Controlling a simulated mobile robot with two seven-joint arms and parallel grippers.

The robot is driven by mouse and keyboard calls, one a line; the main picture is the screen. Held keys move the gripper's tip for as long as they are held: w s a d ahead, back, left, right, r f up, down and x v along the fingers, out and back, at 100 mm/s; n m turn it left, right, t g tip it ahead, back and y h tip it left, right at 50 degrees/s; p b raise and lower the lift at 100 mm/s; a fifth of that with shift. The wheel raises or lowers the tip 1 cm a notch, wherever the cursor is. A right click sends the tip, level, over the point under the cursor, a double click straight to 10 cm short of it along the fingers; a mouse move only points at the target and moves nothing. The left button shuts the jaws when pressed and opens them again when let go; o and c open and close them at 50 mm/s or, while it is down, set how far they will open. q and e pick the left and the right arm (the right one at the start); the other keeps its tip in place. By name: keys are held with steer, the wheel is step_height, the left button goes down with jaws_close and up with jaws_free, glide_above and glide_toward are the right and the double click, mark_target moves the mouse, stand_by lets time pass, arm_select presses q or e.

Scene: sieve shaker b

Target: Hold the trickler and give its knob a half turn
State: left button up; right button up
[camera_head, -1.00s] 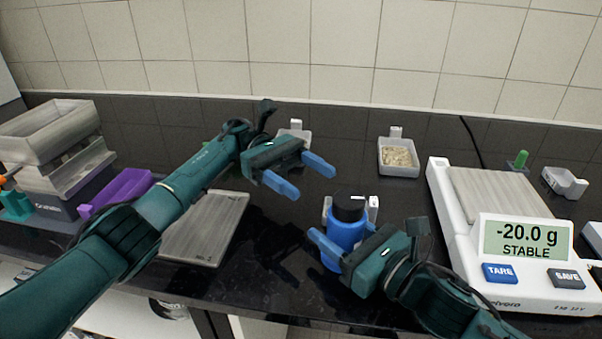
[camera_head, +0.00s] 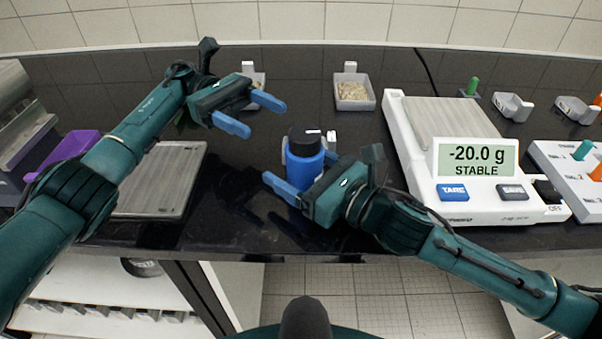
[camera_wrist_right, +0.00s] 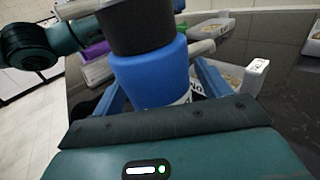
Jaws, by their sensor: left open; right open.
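The trickler (camera_head: 304,168) is a blue upright body with a black knob (camera_head: 303,141) on top, standing on the dark bench. A pale tube sticks out beside it in the right wrist view. My right gripper (camera_head: 299,172) is open, with its blue fingers on either side of the blue body; in the right wrist view the body (camera_wrist_right: 152,78) lies between them, and I cannot tell whether they touch it. The knob (camera_wrist_right: 138,25) is above the fingers. My left gripper (camera_head: 264,118) is open and empty, up and left of the knob.
A scale (camera_head: 398,150) reading -20.0 g stands to the right. A tray of grains (camera_head: 352,104) is behind the trickler. A flat grey plate (camera_head: 165,180) and a purple tray (camera_head: 72,150) lie left, partly behind my left arm. The bench's front edge is close.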

steer(key=v, duration=0.7)
steer(key=shift+s+d, duration=0.15)
steer(key=shift+d, duration=0.1)
steer(key=shift+s, duration=0.15)
